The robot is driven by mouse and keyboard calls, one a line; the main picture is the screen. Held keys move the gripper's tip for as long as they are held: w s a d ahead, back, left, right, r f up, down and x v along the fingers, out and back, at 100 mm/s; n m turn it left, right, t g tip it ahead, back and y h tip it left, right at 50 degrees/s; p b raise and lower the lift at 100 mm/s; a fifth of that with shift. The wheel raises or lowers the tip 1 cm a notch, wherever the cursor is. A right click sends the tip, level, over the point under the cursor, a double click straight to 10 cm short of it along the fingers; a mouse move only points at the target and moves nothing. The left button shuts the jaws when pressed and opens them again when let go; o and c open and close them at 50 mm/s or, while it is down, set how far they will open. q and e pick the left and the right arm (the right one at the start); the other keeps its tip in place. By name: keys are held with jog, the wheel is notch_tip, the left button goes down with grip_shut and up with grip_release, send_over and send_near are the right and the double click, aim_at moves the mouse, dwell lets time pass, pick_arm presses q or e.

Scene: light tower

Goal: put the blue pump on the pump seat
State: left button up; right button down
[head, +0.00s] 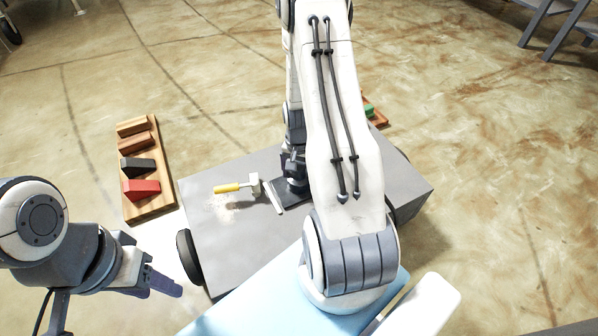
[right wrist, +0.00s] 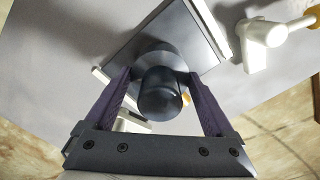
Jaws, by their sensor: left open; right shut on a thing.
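The blue pump (right wrist: 160,92) looks dark blue-grey, a round body with a wider collar. My right gripper (right wrist: 160,80) is shut on it, one purple finger on each side. The pump is over a dark square plate with pale edge strips, which looks like the pump seat (right wrist: 104,38). The plate also shows in the head view (head: 286,197), on the grey table top. I cannot tell whether the pump's underside touches the plate. In the head view my right arm hides much of the pump. My left gripper (head: 165,284) is open and empty, off the table's left side.
A yellow-handled mallet (head: 230,188) lies just left of the plate, its pale head close to it. The grey table (head: 235,240) is clear at front left. A wooden rack (head: 150,205) with coloured blocks is beyond its left edge. A small green piece (head: 369,111) is behind my right arm.

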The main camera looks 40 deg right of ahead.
grip_release()
jog(key=shift+f, duration=0.1)
